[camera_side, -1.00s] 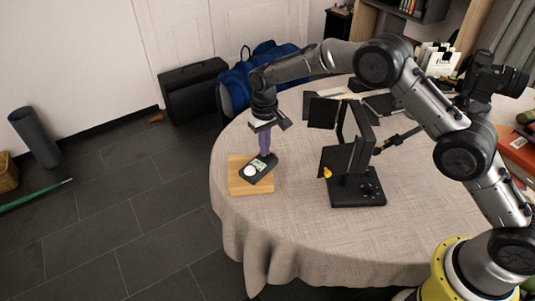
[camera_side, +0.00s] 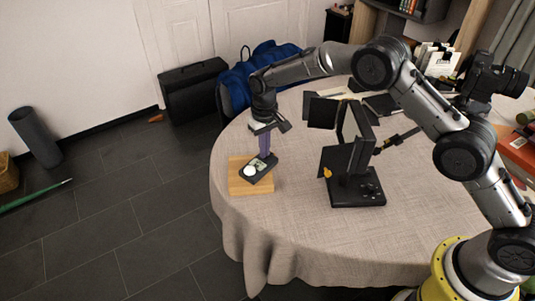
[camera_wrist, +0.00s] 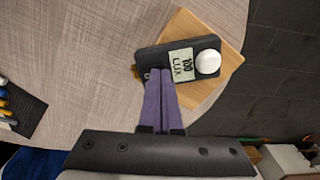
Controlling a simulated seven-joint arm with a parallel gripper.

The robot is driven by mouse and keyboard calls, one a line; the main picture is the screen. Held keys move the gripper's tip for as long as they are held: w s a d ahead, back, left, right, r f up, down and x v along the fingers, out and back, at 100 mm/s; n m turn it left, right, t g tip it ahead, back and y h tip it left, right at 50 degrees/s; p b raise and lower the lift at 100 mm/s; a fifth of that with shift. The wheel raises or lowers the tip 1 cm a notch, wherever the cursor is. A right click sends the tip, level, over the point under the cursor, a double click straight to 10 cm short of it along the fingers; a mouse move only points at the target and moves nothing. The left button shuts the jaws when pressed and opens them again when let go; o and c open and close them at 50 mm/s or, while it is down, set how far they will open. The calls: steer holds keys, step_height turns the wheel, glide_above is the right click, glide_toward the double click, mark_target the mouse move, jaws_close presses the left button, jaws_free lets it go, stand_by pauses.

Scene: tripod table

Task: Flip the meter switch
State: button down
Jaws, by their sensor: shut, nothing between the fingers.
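The meter (camera_side: 258,169) is a dark handheld light meter with a white dome. It lies on a wooden block (camera_side: 236,184) near the left edge of the round table. In the wrist view the meter (camera_wrist: 150,56) shows a display reading 100 LUX beside the dome. My gripper (camera_wrist: 158,72) has purple fingers, closed together, with the tips at the meter's end opposite the dome. In the side view my gripper (camera_side: 265,154) points down at the meter. The switch is not clearly visible; the fingertips cover part of that end.
A black device with upright panels (camera_side: 352,170) stands on the table (camera_side: 300,232) to the right of the meter. A camera (camera_side: 490,78) and a red item (camera_side: 515,150) are farther right. A blue bag (camera_side: 240,82) is behind the table. The table front is clear.

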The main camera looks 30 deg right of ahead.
steer(key=shift+r, duration=3.4)
